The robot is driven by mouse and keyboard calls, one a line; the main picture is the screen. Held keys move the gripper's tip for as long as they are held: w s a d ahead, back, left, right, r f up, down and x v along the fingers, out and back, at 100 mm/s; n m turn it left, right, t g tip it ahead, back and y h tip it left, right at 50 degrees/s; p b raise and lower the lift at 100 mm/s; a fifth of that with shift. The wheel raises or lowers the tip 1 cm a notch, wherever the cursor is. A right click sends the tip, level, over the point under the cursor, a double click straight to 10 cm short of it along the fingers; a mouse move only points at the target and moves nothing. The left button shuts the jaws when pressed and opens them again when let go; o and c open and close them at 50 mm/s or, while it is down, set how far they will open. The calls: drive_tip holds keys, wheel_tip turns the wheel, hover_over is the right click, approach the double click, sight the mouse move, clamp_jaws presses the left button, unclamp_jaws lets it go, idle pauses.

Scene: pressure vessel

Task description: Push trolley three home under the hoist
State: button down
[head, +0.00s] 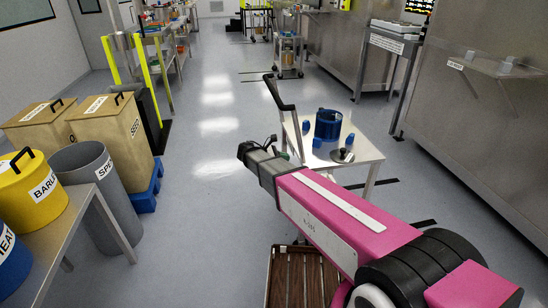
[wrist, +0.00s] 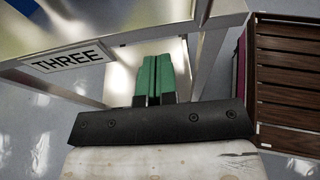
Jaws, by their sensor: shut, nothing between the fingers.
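Trolley three (head: 360,154) stands ahead of me in the head view, a pale metal table on legs with a dark upright push handle (head: 284,103) at its left end. A blue ring-shaped vessel (head: 328,124) and a dark round part with a knob (head: 342,156) sit on its top. In the wrist view its THREE plate (wrist: 67,62) is on the near edge. My gripper (wrist: 154,78) has its green fingers together and empty, over or close to the trolley's edge; contact cannot be told. In the head view the fingers are mostly hidden. I cannot identify the hoist.
Black strips (head: 371,184) mark the floor by the trolley. Metal cabinets (head: 475,110) line the right side. Brown bins (head: 112,135), a grey bin (head: 97,195) and a table with a yellow drum (head: 32,195) stand left. The aisle between is clear, with another trolley (head: 288,55) farther back.

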drive_tip(key=shift+w+d, duration=0.3)
drive_tip(key=shift+d, duration=0.65)
drive_tip(key=shift+w+d, duration=0.25)
drive_tip(key=shift+d, duration=0.65)
drive_tip(key=shift+d, duration=0.15)
drive_tip(key=w+d, duration=0.5)
drive_tip(key=d, duration=1.2)
drive_tip(key=w+d, duration=0.5)
drive_tip(key=d, duration=1.3)
drive_tip(key=w+d, duration=0.5)
drive_tip(key=d, duration=1.3)
drive_tip(key=shift+w+d, duration=0.15)
drive_tip(key=shift+w, duration=0.1)
drive_tip(key=shift+d+r, duration=0.1)
